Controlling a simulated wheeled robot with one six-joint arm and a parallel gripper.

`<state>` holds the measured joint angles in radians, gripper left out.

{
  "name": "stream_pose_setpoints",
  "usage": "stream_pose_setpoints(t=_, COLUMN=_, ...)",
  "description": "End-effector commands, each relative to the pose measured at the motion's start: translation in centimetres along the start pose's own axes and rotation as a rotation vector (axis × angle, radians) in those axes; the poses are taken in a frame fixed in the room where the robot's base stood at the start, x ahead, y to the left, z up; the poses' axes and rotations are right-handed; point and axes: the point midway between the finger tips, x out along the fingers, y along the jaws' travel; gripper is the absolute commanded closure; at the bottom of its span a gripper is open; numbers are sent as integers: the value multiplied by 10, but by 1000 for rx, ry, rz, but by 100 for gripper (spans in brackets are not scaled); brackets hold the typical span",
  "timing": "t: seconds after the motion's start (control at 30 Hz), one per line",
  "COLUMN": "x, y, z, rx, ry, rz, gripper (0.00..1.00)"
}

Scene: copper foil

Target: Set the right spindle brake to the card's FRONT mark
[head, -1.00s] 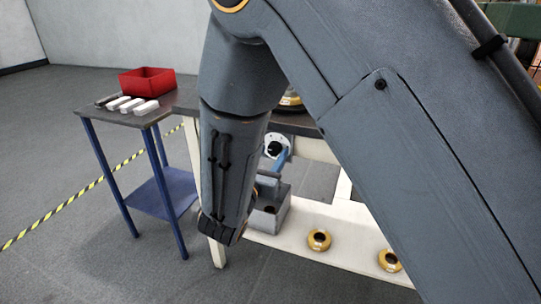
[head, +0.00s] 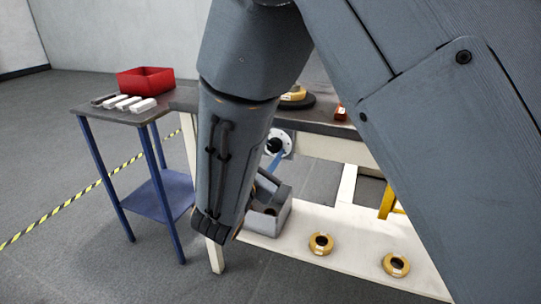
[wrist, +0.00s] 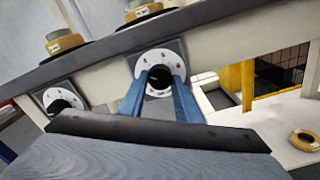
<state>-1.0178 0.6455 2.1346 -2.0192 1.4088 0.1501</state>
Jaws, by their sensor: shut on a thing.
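The right spindle brake is a round dial with a white marked face and dark centre (wrist: 158,68) on a grey plate on the bench's front rail. It also shows in the head view (head: 277,144), beside my forearm. My gripper (wrist: 160,80) has its two blue fingers on either side of the dial's dark centre knob, shut on it. In the head view, only part of a blue finger shows below the dial. The marks are too small to read, so I cannot tell the FRONT mark or the knob's setting. A second, left dial (wrist: 62,98) is free of my gripper.
Gold spools sit on the bench (head: 294,95) and lower shelf (head: 320,243). A blue-legged side table (head: 98,113) holds a red bin (head: 146,81) and white blocks. A yellow post (wrist: 246,82) is right of the dial.

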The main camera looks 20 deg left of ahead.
Motion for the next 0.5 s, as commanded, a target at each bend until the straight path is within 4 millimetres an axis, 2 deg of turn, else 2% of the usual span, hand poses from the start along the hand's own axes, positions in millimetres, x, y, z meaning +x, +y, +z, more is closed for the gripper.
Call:
stream_pose_setpoints(t=0.2, x=0, y=0, z=0, rx=-2, ry=1, rz=-1, gripper=92)
stream_pose_setpoints(t=0.23, x=0, y=0, z=0, rx=-2, ry=1, rz=-1, gripper=65)
stream_pose_setpoints(t=0.3, x=0, y=0, z=0, rx=-2, ry=1, rz=-1, gripper=53)
stream_pose_setpoints(t=0.5, x=0, y=0, z=0, rx=-3, ry=0, rz=-1, gripper=51)
